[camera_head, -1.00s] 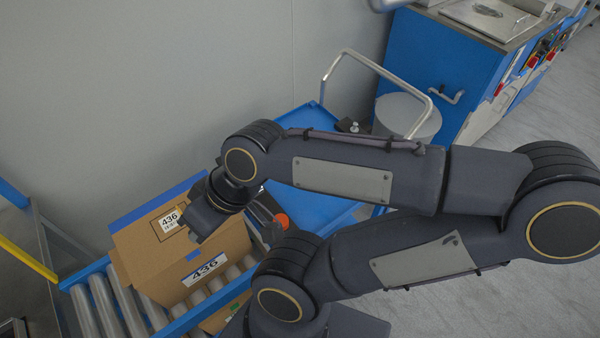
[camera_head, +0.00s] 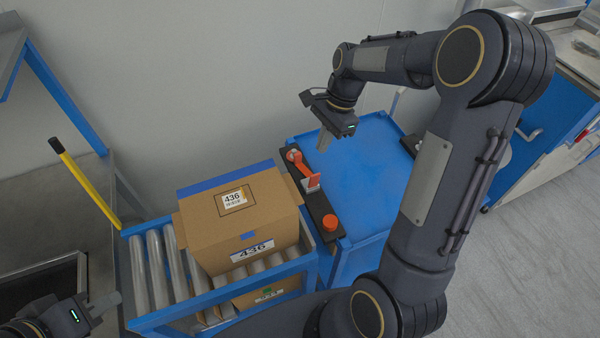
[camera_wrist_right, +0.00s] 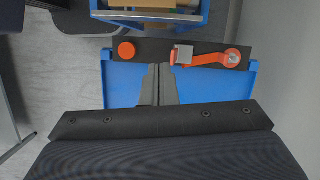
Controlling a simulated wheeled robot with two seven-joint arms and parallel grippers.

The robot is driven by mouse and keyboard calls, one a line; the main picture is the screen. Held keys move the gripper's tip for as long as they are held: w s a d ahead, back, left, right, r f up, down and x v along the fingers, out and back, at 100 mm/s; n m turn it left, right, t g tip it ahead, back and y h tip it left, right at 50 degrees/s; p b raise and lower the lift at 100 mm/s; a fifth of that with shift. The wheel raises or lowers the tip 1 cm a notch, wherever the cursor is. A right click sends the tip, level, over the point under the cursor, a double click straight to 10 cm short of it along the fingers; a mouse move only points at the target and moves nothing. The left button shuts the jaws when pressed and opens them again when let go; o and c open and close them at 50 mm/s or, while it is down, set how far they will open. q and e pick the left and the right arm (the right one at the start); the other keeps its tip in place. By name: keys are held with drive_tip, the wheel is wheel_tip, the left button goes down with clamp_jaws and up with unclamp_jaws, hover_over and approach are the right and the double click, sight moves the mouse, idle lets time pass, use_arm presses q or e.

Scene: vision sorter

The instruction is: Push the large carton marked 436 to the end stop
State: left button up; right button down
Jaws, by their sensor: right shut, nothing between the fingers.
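The large carton marked 436 (camera_head: 236,222) sits upright on the roller conveyor at its right end, labels on its top and front. A black bar (camera_head: 318,205) with an orange lever and orange knob lies just right of it; I cannot tell whether they touch. My right gripper (camera_head: 324,141) is shut and empty, above and right of the carton, apart from it. In the right wrist view its closed fingers (camera_wrist_right: 157,84) point toward the black bar (camera_wrist_right: 153,53). My left gripper (camera_head: 106,303) is at the lower left, apart from the carton; its jaw opening is unclear.
Bare conveyor rollers (camera_head: 158,272) lie left of the carton. A smaller box (camera_head: 268,291) is low in front of it, partly hidden. A blue cart (camera_head: 367,175) stands right of the black bar. A yellow bar (camera_head: 85,185) slants at the left.

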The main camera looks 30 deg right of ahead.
drive_tip(key=a+f+p, duration=0.2)
drive_tip(key=a+f, duration=0.4)
drive_tip(key=f, duration=0.2)
drive_tip(key=shift+s+a+f, duration=0.35)
drive_tip(key=shift+a+f, duration=0.05)
drive_tip(key=shift+s+a, duration=0.1)
drive_tip(key=shift+a, duration=0.7)
drive_tip(key=shift+d, duration=0.15)
